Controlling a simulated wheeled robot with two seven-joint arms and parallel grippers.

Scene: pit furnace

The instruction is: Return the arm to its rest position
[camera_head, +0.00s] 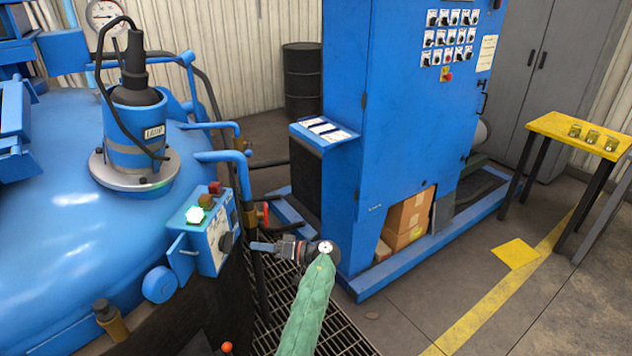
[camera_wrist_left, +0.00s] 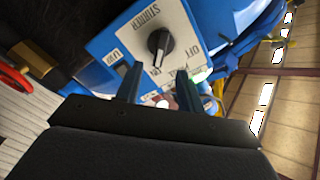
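My left gripper (camera_head: 255,246) reaches left from my green-sleeved arm, toward a small blue control box (camera_head: 183,263) on the furnace side. In the left wrist view its two fingers (camera_wrist_left: 159,82) are apart, with nothing between them. A black rotary knob (camera_head: 226,243) on the box's white face plate lies just beyond the fingertips; a gap shows between them. The knob also shows in the left wrist view (camera_wrist_left: 158,45), with the word OFF printed to its right. My right gripper is not in view.
A red-handled valve (camera_head: 263,213) and pipes stand close behind the gripper. A tall blue cabinet (camera_head: 400,130) stands behind my arm. A yellow table (camera_head: 570,130) with small jars is at right. Floor between the cabinet and the yellow line is mostly clear.

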